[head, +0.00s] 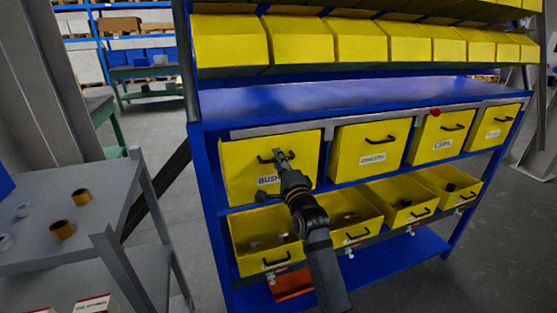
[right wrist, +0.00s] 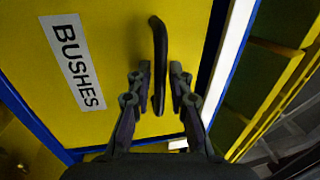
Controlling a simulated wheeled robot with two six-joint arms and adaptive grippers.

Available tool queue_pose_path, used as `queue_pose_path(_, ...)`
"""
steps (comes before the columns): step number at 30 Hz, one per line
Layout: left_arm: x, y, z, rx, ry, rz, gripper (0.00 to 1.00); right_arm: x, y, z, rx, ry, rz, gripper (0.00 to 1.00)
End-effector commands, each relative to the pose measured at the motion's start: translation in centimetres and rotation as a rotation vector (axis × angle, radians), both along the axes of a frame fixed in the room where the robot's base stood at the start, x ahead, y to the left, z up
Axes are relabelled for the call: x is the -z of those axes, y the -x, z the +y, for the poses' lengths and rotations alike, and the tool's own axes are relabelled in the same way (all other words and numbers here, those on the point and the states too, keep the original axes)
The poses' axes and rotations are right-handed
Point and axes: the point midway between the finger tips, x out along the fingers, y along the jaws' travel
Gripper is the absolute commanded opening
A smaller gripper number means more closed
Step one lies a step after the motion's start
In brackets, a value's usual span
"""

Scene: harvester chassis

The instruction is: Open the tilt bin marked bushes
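The tilt bin marked BUSHES (head: 240,185) is the leftmost yellow bin of the upper row under the blue shelf, and its front looks shut. Its black handle (right wrist: 159,60) shows in the right wrist view beside the BUSHES label (right wrist: 72,62). My right gripper (head: 283,157) is at this handle in the head view. In the right wrist view its two fingers (right wrist: 160,80) are apart, one on each side of the handle, with narrow gaps showing. Part of the label is hidden behind the gripper in the head view. My left gripper cannot be made out.
More labelled bins stand to the right, including one marked CAPS (head: 438,138). Open yellow bins (head: 265,243) with small parts sit below, close under my right arm. A blue shelf top (head: 300,95) runs above. A grey table (head: 90,195) with small rings stands at left.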

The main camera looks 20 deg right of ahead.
Motion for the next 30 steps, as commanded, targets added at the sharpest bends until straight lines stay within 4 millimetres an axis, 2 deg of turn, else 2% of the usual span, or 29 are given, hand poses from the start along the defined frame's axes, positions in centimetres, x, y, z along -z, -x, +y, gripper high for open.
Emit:
queue_pose_path(1, 0.0, 0.0, -0.1, 0.0, 0.001, 0.0, 0.0, 0.0, 0.0, 0.0, 0.0, 0.0, 0.0, 0.18)
queue_pose_path(5, 0.0, 0.0, -0.3, -0.001, 0.003, 0.0, 0.0, 0.0, 0.0, 0.0, 0.0, 0.0, 0.0, 0.01)
queue_pose_path(20, 0.3, 0.0, -0.3, -0.002, 0.004, 0.0, 0.0, 0.3, 0.1, 0.0, -0.001, 0.0, -0.003, 0.0)
queue_pose_path(26, 2.1, 0.0, -0.3, -0.001, 0.003, 0.0, 0.0, 1.0, 1.0, 0.0, -0.002, -0.002, -0.058, 0.0)
queue_pose_path(30, 4.6, 0.0, -0.2, -0.001, 0.002, 0.0, 0.0, 1.8, 2.2, 0.0, -0.003, -0.004, -0.133, 0.0)
